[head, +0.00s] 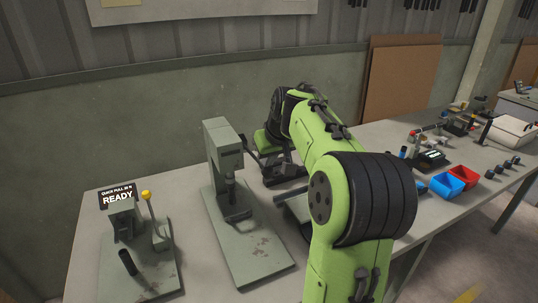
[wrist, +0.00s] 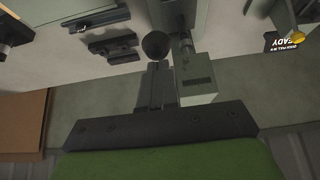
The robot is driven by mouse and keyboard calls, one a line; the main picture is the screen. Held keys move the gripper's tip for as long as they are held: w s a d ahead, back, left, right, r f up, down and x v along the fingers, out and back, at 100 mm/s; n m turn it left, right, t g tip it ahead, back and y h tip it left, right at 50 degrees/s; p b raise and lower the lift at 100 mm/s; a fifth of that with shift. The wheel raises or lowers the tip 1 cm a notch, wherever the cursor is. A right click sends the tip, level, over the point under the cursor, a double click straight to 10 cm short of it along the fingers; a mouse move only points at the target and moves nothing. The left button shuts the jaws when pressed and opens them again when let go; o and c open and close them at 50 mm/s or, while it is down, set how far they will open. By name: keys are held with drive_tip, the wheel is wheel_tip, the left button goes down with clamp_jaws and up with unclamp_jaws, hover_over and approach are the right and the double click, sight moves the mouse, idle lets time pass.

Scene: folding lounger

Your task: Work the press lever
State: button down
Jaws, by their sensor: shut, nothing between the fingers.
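The grey-green press (head: 224,150) stands upright on a flat base plate on the bench, left of centre in the head view. In the wrist view, the press (wrist: 198,78) appears upside down beside my fingers. A dark round knob (wrist: 155,44) lies just beyond my fingertips; it looks like the end of the press lever, and I cannot tell whether they touch. The lever's arm is mostly hidden. My gripper (wrist: 158,66) is shut and empty, close to the right side of the press. In the head view my green arm partly covers this area.
A smaller device (head: 123,220) with a yellow-knobbed lever (head: 147,196) and a "READY" sign (head: 117,195) stands at the left. Red (head: 463,176) and blue (head: 446,186) bins and small tools lie on the right of the bench (head: 82,245). A wall runs behind.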

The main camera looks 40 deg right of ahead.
drive_tip(key=shift+s+a+f+b, duration=0.1)
drive_tip(key=shift+s+f+b, duration=0.05)
drive_tip(key=shift+f+b, duration=1.5)
drive_tip(key=shift+s+f+b, duration=0.1)
drive_tip(key=shift+f+b, duration=1.15)
drive_tip(key=shift+f, duration=0.7)
drive_tip(key=r+p, duration=0.8)
drive_tip(key=w+r+p, duration=0.1)
drive_tip(key=r+p, duration=0.3)
drive_tip(key=r, duration=0.1)
drive_tip(key=shift+d+p, duration=0.2)
drive_tip(key=shift+p, duration=0.15)
wheel_tip(320, 180, up, 7)
drive_tip(key=p, duration=0.6)
drive_tip(key=shift+w+p, duration=0.2)
drive_tip(key=shift+p, duration=0.2)
drive_tip(key=shift+f, duration=0.1)
